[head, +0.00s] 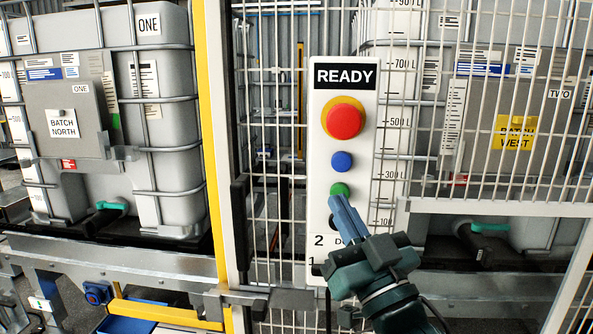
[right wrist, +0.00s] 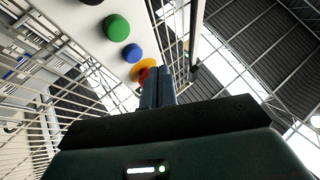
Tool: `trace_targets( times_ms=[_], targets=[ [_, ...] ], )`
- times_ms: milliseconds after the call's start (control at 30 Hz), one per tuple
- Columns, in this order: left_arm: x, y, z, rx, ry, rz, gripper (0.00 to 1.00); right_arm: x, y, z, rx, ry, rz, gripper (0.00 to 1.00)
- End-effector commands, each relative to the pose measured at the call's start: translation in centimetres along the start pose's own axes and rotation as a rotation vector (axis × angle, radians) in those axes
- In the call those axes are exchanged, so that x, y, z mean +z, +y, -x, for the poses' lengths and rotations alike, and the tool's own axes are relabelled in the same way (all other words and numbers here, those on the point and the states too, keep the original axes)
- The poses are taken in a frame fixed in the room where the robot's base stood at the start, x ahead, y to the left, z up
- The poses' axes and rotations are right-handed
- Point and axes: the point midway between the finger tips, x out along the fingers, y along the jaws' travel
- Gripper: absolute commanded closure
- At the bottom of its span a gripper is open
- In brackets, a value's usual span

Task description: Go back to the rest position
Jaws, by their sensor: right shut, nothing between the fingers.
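My right gripper (head: 341,204) is shut and empty. It points up in front of the white button panel (head: 318,160), its tips by the green button (head: 339,190) in the head view. In the right wrist view its shut fingers (right wrist: 157,78) stand clear to the right of the green button (right wrist: 117,27), so I see no contact there. The panel also has a READY sign (head: 345,76), a red button (head: 344,121) on a yellow ring and a blue button (head: 342,161). A dark button below the green one is partly hidden by the fingers. My left gripper is not in view.
A wire mesh fence (head: 272,120) with a yellow post (head: 212,140) stands around the panel. Behind it are large caged tanks, one labelled BATCH NORTH (head: 63,124) and one BATCH WEST (head: 515,132). A metal rail (head: 498,207) runs at the right.

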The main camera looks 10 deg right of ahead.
Motion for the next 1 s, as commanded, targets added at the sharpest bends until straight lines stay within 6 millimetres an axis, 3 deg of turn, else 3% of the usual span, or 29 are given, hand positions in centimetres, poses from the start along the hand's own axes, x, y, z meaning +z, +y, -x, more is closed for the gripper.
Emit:
trace_targets(
  times_ms=[33,167,267,400,500,600,733,833,1000],
  targets=[
    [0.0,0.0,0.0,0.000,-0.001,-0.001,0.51,2.9,0.2,1.0,0.007,-0.074,-0.001,1.00],
    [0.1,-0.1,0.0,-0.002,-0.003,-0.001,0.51,11.2,0.3,5.3,0.020,-0.298,-0.002,1.00],
    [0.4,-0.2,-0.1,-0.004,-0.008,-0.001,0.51,17.3,0.1,10.2,0.024,-0.478,-0.006,1.00],
    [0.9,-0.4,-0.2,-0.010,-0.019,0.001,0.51,24.2,-0.6,18.5,0.019,-0.722,-0.013,1.00],
    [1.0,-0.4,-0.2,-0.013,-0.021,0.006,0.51,27.7,-1.3,24.8,0.011,-0.881,-0.022,1.00],
    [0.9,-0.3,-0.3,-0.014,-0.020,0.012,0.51,29.9,-2.0,30.4,0.001,-1.010,-0.030,1.00],
    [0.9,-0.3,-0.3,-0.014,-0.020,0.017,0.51,31.2,-2.7,35.5,-0.011,-1.120,-0.039,1.00],
    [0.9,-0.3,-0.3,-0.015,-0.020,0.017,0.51,31.5,-3.0,37.5,-0.016,-1.161,-0.043,1.00],
    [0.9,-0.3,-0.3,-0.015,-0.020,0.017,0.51,31.6,-3.1,38.0,-0.018,-1.174,-0.044,1.00]
  ],
)
